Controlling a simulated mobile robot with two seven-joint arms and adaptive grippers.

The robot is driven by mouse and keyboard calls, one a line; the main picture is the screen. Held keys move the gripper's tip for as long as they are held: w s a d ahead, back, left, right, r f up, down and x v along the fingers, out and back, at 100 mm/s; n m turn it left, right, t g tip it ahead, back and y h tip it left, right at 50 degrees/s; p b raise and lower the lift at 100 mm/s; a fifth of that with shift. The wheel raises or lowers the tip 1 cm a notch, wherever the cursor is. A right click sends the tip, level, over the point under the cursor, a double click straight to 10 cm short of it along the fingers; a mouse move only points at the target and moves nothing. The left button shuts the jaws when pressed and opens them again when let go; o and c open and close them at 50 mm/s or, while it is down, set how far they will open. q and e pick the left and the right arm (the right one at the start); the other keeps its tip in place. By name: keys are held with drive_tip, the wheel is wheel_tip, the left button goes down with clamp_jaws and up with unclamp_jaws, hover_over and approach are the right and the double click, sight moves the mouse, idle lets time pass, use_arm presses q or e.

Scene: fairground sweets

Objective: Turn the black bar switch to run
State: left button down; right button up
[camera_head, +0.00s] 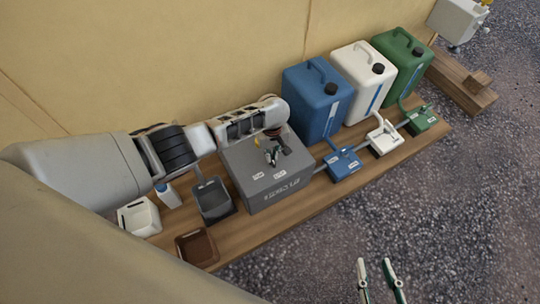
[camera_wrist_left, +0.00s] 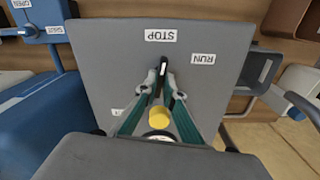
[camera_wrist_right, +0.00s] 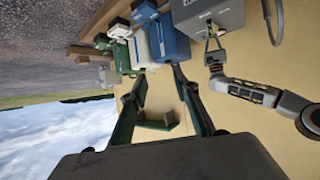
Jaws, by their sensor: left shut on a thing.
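The grey control box (camera_head: 262,195) stands on the wooden plank, with a STOP label (camera_wrist_left: 160,35) and a RUN label (camera_wrist_left: 203,58) on its top. The black bar switch (camera_wrist_left: 163,68) sits on that face, its visible end towards the STOP label and short of RUN, partly hidden by fingers. My left gripper (camera_head: 271,156) is over the box top, and in the left wrist view its fingertips (camera_wrist_left: 161,77) are closed on the bar. My right gripper (camera_head: 375,263) is open and empty over the gravel, well away from the box.
A yellow knob (camera_wrist_left: 158,117) lies between my left fingers. Blue (camera_head: 318,103), white (camera_head: 352,80) and green (camera_head: 400,60) canisters stand right of the box, with small valve blocks in front. A dark bin (camera_head: 213,203), a white tray (camera_head: 140,219) and a brown tray (camera_head: 197,247) stand left.

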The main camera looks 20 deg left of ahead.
use_arm(q)
drive_tip(key=shift+d+r+m+p, duration=0.15)
drive_tip(key=shift+m+p, duration=0.25)
drive_tip(key=shift+m, duration=0.5)
drive_tip(key=shift+s+f+m, duration=0.1)
drive_tip(key=shift+f+m, duration=0.1)
drive_tip(key=shift+m, duration=0.6)
drive_tip(key=m, duration=0.2)
drive_tip(key=shift+m, duration=0.4)
drive_tip(key=m, duration=0.5)
use_arm(e)
drive_tip(key=shift+s+d+f+g, duration=0.3)
drive_tip(key=shift+s+d+f, duration=0.15)
drive_tip(key=shift+d+f, duration=0.25)
use_arm(q)
drive_tip(key=shift+m, duration=0.4)
drive_tip(key=c, duration=2.2)
unclamp_jaws()
drive_tip(key=shift+o, duration=0.2)
drive_tip(key=shift+r, duration=0.15)
use_arm(e)
drive_tip(key=shift+h, duration=0.3)
